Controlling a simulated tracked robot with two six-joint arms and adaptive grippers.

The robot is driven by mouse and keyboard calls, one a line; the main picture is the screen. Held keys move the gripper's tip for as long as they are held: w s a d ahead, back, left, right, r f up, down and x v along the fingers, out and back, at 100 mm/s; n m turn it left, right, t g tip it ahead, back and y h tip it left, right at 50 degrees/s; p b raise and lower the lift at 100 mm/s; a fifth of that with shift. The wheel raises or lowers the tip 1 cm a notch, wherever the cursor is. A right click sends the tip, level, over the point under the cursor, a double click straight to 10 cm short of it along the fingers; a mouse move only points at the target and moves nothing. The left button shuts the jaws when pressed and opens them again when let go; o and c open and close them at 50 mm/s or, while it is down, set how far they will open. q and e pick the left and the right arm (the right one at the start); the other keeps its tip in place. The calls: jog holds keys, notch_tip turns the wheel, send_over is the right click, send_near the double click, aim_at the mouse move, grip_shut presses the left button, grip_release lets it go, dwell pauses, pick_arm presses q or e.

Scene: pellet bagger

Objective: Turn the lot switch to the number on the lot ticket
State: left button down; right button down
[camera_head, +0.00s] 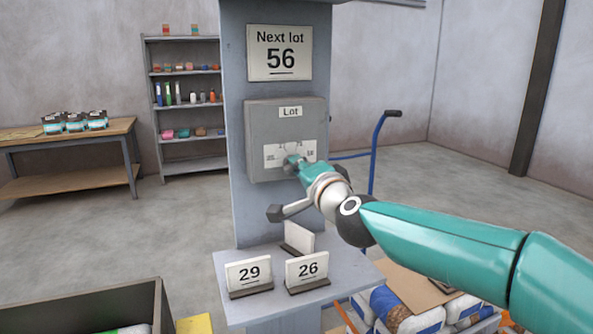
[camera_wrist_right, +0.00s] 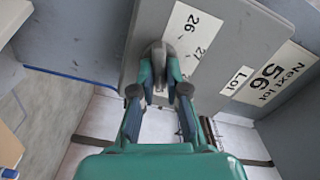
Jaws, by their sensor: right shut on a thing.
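The lot switch is on a grey box (camera_head: 286,112) marked "Lot", fixed to a column. Its knob (camera_wrist_right: 158,52) shows in the right wrist view, between the fingertips of my right gripper (camera_wrist_right: 160,80). The numbers 26 and 27 are readable on the white scale plate (camera_wrist_right: 188,32); the others are hidden or too small. In the head view my right gripper (camera_head: 293,163) covers the knob and part of the plate, so its pointing cannot be told. A sign (camera_head: 280,53) above the box reads "Next lot 56". My left gripper is not in view.
Cards reading 29 (camera_head: 249,274) and 26 (camera_head: 307,268) stand on the ledge (camera_head: 345,278) below, with another card (camera_head: 299,238) behind, its number not visible. A dark bin (camera_head: 85,312) is at lower left. Bags (camera_head: 410,315) on a blue hand truck (camera_head: 375,150) are at right.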

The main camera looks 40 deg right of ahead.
jog(key=shift+f, duration=0.15)
jog(key=c, duration=1.2)
grip_release()
jog(key=v, duration=1.2)
